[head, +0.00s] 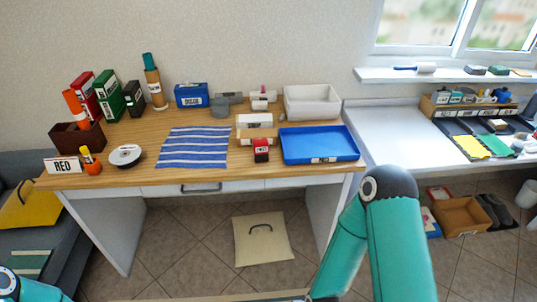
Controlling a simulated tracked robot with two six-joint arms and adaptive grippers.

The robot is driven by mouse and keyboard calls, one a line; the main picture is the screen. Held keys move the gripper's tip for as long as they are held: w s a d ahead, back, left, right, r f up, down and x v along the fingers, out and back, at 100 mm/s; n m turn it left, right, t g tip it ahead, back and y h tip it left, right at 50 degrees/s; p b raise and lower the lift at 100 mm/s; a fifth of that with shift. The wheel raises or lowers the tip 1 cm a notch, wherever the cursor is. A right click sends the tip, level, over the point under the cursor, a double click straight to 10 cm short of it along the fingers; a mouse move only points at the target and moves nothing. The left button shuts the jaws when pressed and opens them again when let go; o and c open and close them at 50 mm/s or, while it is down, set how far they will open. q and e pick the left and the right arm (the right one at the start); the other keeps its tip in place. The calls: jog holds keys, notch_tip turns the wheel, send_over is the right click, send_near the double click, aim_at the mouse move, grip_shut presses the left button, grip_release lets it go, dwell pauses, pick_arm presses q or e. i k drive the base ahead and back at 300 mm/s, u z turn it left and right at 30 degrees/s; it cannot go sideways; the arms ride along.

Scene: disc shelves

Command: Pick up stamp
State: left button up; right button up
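Two things on the wooden desk (220,127) look like a stamp, and I cannot tell which one is meant. One is a small red and dark block (261,150) with a pale label, near the front edge beside the blue tray. The other is a small orange-handled piece (91,161) at the front left, next to a white "RED" sign (64,165). Both stand upright with nothing gripping them. Neither of my grippers is in view; only teal arm links show, at the bottom left corner and at the lower right.
A striped blue cloth (193,148), white disc (125,155), blue tray (322,157) and white bin (312,102) are on the desk. Binders (107,95) and a dark red box (77,138) crowd the back left. A white side counter (400,128) stands right.

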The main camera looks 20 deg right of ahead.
aim_at(261, 146)
jog(key=u, duration=0.1)
jog(key=i, duration=0.95)
jog(key=z, duration=0.05)
